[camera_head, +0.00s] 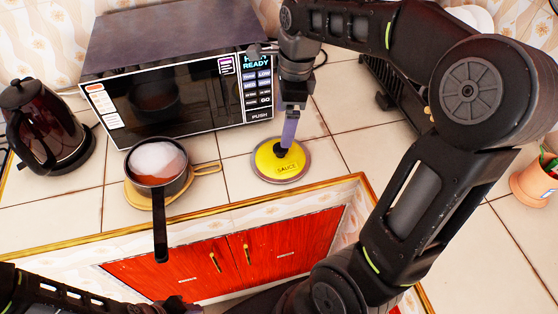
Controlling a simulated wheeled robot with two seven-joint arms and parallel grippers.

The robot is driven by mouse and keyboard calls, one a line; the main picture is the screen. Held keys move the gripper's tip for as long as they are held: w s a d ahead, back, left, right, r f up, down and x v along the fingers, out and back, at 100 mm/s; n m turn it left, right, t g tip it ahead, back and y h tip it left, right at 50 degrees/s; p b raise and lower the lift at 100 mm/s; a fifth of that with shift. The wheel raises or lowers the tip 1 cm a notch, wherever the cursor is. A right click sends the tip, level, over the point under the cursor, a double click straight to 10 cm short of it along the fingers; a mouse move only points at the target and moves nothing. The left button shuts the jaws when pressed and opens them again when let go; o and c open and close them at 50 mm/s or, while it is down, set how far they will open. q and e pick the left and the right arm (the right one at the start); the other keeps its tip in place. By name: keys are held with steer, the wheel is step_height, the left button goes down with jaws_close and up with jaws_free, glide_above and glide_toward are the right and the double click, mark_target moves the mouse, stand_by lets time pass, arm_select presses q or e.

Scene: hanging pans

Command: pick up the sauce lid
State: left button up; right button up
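The sauce lid (267,171) is a yellow disc with a grey rim, "SAUCE" lettering and a dark knob (280,149). It lies flat on the tiled counter in front of the microwave. My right gripper (287,143) points down from above with its fingertips at the knob. The near finger hides the far one, so I cannot tell whether it is shut on the knob. My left gripper (181,306) is only partly in view at the bottom edge, low and away from the lid, and its opening cannot be made out.
A saucepan (172,187) with white and reddish contents stands on a wooden board (207,168) left of the lid, its handle over the counter edge. A kettle (45,125) stands at far left. The microwave (190,100) is behind. A plant pot (533,186) is at right.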

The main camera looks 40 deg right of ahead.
mark_target(280, 154)
step_height(280, 154, down, 3)
steer(key=shift+r+b, duration=0.2)
steer(key=shift+b, duration=0.6)
steer(key=shift+w+a+f, duration=0.1)
steer(key=shift+a+f, duration=0.05)
steer(key=shift+f, duration=1.1)
steer(key=f, duration=0.3)
steer(key=f+p, duration=0.1)
steer(key=f, duration=0.1)
steer(key=shift+w+a+f, duration=0.1)
steer(key=shift+w+a, duration=0.05)
steer(key=shift+a, duration=0.15)
steer(key=shift+c, duration=0.4)
